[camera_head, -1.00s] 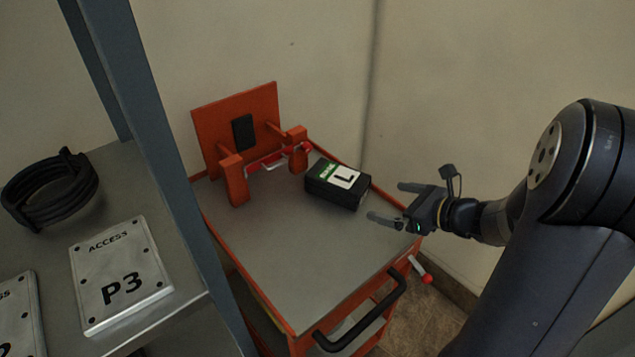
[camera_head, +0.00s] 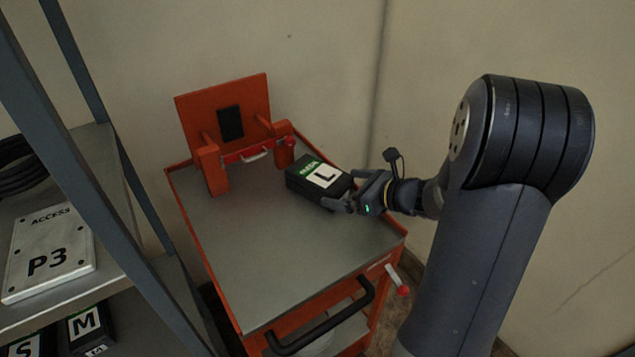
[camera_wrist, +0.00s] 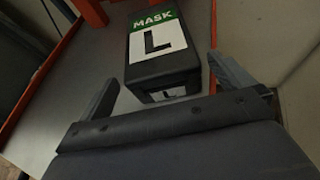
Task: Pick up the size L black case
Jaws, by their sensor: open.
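The size L black case (camera_head: 318,181) lies on the grey top of the orange cart (camera_head: 270,265). Its white label reads L under a green band. In the wrist view the case (camera_wrist: 161,66) has a green MASK band and an L on its top and front. My gripper (camera_head: 342,196) is open at the right end of the case. In the wrist view the open fingers (camera_wrist: 168,82) point at the case, one on each side of its near end. Whether they touch it I cannot tell.
An orange bracket (camera_head: 222,110) with a red bar stands at the cart's back. The cart has a black handle (camera_head: 325,322) in front. A grey shelf at left holds an ACCESS P3 plate (camera_head: 50,240), with cases marked M (camera_head: 88,328) and S below. A wall stands behind.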

